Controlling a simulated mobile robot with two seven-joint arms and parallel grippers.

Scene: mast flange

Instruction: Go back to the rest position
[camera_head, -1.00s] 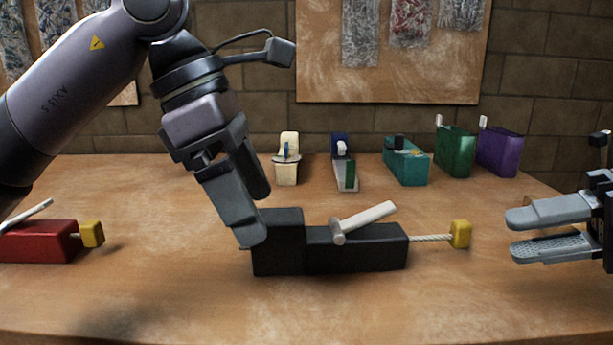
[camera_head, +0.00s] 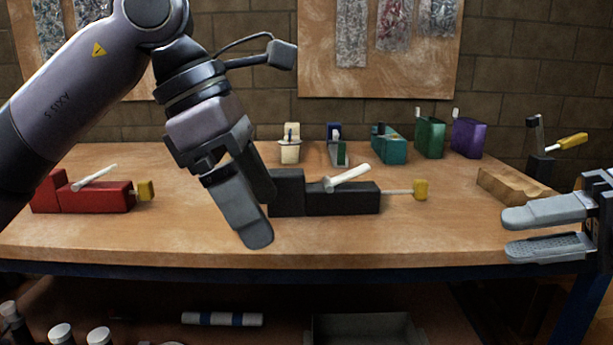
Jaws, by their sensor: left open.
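My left gripper (camera_head: 258,212) hangs from the arm at the left, fingers pointing down in front of the workbench. It looks open and holds nothing that I can see. Its fingers overlap the left end of the black block device (camera_head: 340,200) in the picture. That device has a white lever and a yellow-ended rod and sits on the wooden workbench (camera_head: 420,235). My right gripper (camera_head: 530,232) is at the right edge, its two grey fingers apart with nothing between them, in front of the bench's right end.
A red block device (camera_head: 95,197) sits at the bench's left. Teal (camera_head: 389,147), green (camera_head: 430,139) and purple (camera_head: 468,138) boxes stand at the back. A wooden block (camera_head: 515,186) lies at the right. Bottles (camera_head: 62,334) and a grey tray (camera_head: 365,329) are below the bench.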

